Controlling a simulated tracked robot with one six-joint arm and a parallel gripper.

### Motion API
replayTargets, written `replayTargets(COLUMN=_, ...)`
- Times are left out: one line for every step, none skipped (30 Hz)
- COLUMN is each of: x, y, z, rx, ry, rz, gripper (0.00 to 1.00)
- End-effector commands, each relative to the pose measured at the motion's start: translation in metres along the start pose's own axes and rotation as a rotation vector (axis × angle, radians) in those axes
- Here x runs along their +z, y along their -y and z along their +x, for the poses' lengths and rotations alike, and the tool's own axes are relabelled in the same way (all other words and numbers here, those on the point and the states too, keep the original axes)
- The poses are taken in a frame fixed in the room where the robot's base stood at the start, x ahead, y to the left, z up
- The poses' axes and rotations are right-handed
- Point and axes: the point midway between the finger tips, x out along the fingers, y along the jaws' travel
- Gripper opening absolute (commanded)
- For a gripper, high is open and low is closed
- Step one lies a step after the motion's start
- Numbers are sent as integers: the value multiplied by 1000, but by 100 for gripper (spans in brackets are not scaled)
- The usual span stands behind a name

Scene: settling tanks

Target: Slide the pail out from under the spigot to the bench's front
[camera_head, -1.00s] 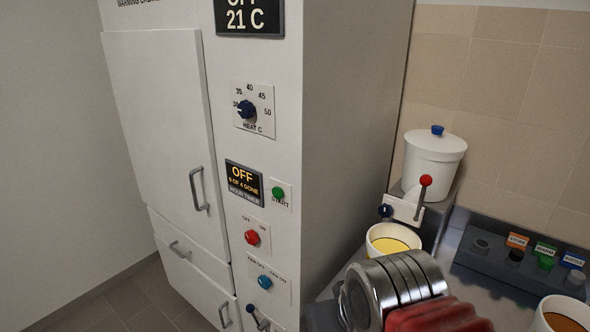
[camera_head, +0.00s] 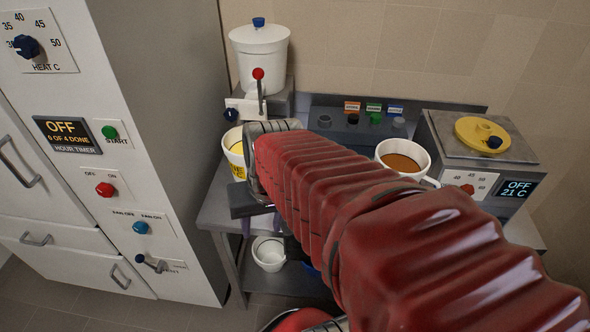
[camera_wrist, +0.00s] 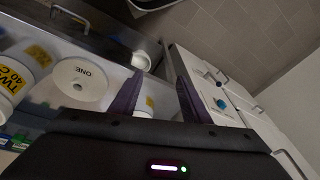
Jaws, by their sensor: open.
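The white pail (camera_head: 235,150) with yellow contents and a yellow label stands on the bench (camera_head: 214,212), below the tank's spigot (camera_head: 240,108). My arm partly covers its right side. My gripper (camera_head: 260,226) is open at the bench's front edge, its purple fingers pointing downward, apart from the pail. In the wrist view, my gripper (camera_wrist: 158,88) has its fingers spread.
The white tank (camera_head: 258,55) has a red-knobbed lever. The cabinet (camera_head: 170,130) stands close on the left. A cup with brown contents (camera_head: 403,156) and a heater box (camera_head: 470,150) stand right. A white bowl (camera_head: 268,252) is on the lower shelf. A round white piece marked ONE (camera_wrist: 80,83) shows in the wrist view.

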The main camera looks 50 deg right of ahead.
Motion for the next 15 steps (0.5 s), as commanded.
replayTargets(x=1, y=-8, z=7, rx=-8, ry=28, rz=59, gripper=43)
replayTargets(x=1, y=-11, z=11, rx=-15, ry=42, rz=93, gripper=43)
replayTargets(x=2, y=-16, z=16, rx=-26, ry=61, rz=140, gripper=43)
replayTargets(x=3, y=-19, z=20, rx=-35, ry=76, rz=177, gripper=43)
replayTargets(x=4, y=-22, z=23, rx=-44, ry=89, rz=213, gripper=43)
replayTargets(x=4, y=-25, z=28, rx=-58, ry=108, rz=263, gripper=43)
replayTargets(x=5, y=-28, z=31, rx=-70, ry=121, rz=301, gripper=43)
replayTargets(x=5, y=-31, z=35, rx=-81, ry=134, rz=341, gripper=43)
replayTargets(x=6, y=-34, z=39, rx=-97, ry=151, rz=395, gripper=43)
replayTargets(x=6, y=-36, z=42, rx=-111, ry=163, rz=437, gripper=43)
replayTargets(x=6, y=-39, z=46, rx=-124, ry=176, rz=479, gripper=43)
replayTargets(x=6, y=-42, z=50, rx=-142, ry=191, rz=536, gripper=43)
replayTargets(x=6, y=-44, z=53, rx=-158, ry=203, rz=580, gripper=43)
replayTargets(x=6, y=-46, z=56, rx=-173, ry=215, rz=624, gripper=43)
replayTargets(x=6, y=-49, z=60, rx=-195, ry=230, rz=684, gripper=43)
